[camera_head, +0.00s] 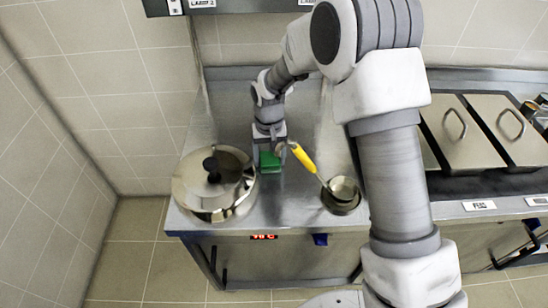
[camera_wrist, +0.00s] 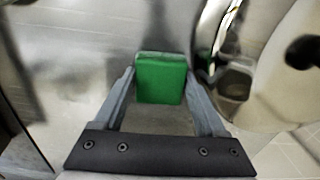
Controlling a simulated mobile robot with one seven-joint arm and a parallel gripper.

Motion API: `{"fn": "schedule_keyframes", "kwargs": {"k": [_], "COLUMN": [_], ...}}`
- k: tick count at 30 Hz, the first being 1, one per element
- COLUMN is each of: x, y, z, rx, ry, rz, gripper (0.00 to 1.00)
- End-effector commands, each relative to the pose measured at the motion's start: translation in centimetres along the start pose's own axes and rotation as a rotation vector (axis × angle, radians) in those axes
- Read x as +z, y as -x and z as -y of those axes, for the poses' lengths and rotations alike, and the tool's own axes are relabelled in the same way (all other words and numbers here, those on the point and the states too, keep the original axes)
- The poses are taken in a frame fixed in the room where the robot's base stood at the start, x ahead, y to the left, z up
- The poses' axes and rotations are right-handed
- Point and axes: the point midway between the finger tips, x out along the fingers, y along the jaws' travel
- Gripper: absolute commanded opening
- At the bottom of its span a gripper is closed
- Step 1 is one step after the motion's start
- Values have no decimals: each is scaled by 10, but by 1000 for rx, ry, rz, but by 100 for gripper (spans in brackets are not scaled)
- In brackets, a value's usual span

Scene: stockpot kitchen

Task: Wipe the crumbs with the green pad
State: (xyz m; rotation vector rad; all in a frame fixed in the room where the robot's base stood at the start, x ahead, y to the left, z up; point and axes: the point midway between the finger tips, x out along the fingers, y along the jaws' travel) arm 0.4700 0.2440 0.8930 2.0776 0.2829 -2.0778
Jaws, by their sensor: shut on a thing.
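The green pad (camera_head: 269,161) is a small bright green block at the steel counter's left part, just right of the lidded pot. It also shows in the wrist view (camera_wrist: 161,80), between my two fingertips. My gripper (camera_head: 270,150) reaches down from above and is shut on the pad, with a finger along each side. I cannot tell whether the pad's underside touches the counter. I cannot make out any crumbs in either view.
A steel stockpot (camera_head: 215,185) with a black-knobbed lid stands close left of my gripper. A yellow-handled ladle (camera_head: 302,157) leans close on the right, its bowl at a small pot (camera_head: 341,207). Lidded food bins (camera_head: 460,130) stand far right. The counter behind my gripper looks clear.

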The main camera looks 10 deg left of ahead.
Motion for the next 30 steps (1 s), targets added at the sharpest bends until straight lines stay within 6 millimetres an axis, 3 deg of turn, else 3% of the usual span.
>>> {"fn": "schedule_keyframes", "kwargs": {"k": [8,24,30], "x": [0,0,0], "y": [7,60,61], "z": [0,-1,-1], "rx": [0,1,1], "ry": [1,0,0], "rz": [0,-1,0], "gripper": [29,29,29]}}
